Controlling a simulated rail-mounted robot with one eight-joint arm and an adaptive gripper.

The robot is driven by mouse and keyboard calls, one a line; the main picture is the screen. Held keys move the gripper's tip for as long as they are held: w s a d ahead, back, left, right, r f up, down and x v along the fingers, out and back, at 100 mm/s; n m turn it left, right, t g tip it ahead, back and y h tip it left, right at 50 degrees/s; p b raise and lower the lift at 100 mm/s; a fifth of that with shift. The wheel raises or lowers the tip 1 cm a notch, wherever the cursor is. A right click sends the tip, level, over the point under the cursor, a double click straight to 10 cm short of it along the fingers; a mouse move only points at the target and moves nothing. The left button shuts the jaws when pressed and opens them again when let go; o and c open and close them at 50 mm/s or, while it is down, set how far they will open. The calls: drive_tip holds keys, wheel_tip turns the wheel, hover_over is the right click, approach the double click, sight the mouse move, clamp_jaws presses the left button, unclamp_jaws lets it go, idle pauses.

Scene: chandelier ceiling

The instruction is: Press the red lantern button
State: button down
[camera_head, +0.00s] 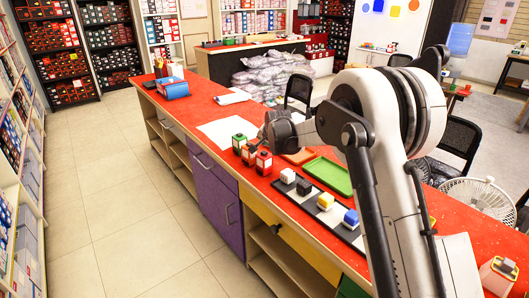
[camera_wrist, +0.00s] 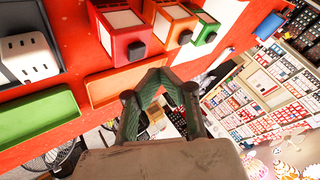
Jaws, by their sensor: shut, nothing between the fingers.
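Three box-shaped lanterns with pale panels stand in a row on the red counter. The red lantern (camera_wrist: 113,20) is leftmost in the wrist view, with a dark square button (camera_wrist: 137,50) on its near side. The orange lantern (camera_wrist: 172,13) and the green lantern (camera_wrist: 204,29) follow to its right. In the head view the red lantern (camera_head: 264,163) is nearest, beside my gripper. My gripper (camera_wrist: 157,72) is shut and empty, its fingertips close below the red and orange lanterns in the wrist view. Contact with the button cannot be told.
An orange tray (camera_head: 299,156) and a green tray (camera_head: 325,176) lie beside the lanterns. A dark tray (camera_head: 343,231) holds several small blocks. Paper (camera_head: 222,130) and a blue holder (camera_head: 174,91) lie farther along the red counter (camera_head: 203,94). The floor at left is clear.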

sight(266, 153)
drive_tip(key=shift+r+p, duration=0.65)
drive_tip(key=shift+r, duration=1.6)
drive_tip(key=s+d+r+n+h, duration=0.1)
drive_tip(key=s+d+r, duration=0.45)
drive_tip(key=s, duration=0.35)
drive_tip(key=s+d+r+n, duration=0.1)
drive_tip(key=s+d+r, duration=0.45)
drive_tip(key=s, duration=0.35)
drive_tip(key=s+d+r+n+h, duration=0.1)
drive_tip(key=s+d+r, duration=0.4)
drive_tip(key=s+d, duration=0.3)
drive_tip(key=s+d+f, duration=0.2)
drive_tip(key=s, duration=0.8)
drive_tip(key=s+d+f+n+g, duration=0.1)
drive_tip(key=s+d+f, duration=0.2)
drive_tip(key=s, duration=0.7)
drive_tip(key=s+d+f+n+h, duration=0.1)
drive_tip(key=s+d+f, duration=0.2)
drive_tip(key=s, duration=0.7)
drive_tip(key=shift+s+g, duration=0.3)
drive_tip(key=shift+s, duration=0.1)
